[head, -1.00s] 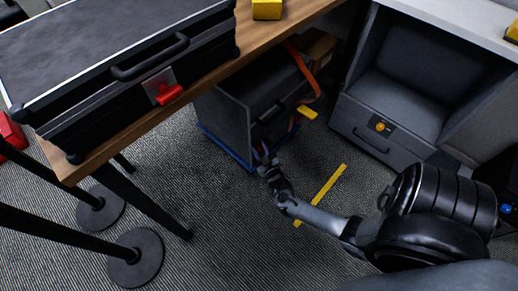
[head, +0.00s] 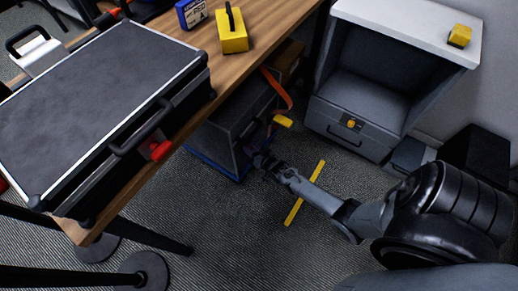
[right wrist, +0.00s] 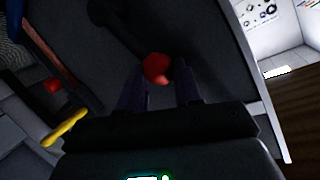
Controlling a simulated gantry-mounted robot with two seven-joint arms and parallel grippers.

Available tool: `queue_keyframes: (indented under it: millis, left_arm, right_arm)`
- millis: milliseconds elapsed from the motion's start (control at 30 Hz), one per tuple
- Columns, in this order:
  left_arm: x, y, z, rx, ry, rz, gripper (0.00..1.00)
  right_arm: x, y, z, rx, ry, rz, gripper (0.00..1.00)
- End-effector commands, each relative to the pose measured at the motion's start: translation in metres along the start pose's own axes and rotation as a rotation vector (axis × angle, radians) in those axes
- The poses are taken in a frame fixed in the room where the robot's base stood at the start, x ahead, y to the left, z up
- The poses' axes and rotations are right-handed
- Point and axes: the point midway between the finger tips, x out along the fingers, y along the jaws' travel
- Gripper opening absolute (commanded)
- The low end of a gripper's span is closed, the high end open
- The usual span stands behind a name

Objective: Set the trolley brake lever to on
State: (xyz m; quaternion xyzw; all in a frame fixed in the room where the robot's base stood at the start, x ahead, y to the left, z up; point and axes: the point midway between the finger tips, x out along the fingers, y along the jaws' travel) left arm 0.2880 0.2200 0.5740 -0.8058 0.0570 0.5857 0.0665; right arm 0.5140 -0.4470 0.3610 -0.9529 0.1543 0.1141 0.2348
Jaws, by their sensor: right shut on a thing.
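The trolley (head: 216,142) is a dark grey box on a blue base, standing on the carpet under the wooden desk. The brake lever shows in the right wrist view as a dark bar with a round red knob (right wrist: 157,68) on the dark panel. My right gripper (head: 259,160) is at the trolley's front face. In the right wrist view, its fingers (right wrist: 160,88) are on either side of the knob and shut on it. The arm hides the lever in the head view, and I cannot read any brake marking. My left gripper is not in view.
A yellow piece (head: 283,121) and an orange strap (head: 281,88) are beside the trolley. A large black case (head: 95,100) lies on the desk (head: 275,28). A grey cabinet (head: 352,130) stands at the right.

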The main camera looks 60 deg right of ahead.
Motion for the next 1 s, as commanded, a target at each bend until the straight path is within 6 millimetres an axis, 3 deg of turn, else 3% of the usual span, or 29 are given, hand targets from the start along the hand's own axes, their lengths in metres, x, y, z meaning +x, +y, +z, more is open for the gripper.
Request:
queue_keyframes:
  millis: [400, 967, 1000]
  left_arm:
    - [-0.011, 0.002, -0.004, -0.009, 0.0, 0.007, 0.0]
    - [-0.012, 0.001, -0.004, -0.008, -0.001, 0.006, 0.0]
    - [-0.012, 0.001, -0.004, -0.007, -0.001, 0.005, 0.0]
  right_arm:
    - [0.005, 0.014, -0.009, 0.184, -0.08, -0.027, 0.0]
    - [0.005, 0.017, -0.009, 0.215, -0.093, -0.03, 0.0]
    - [0.005, 0.017, -0.009, 0.215, -0.093, -0.03, 0.39]
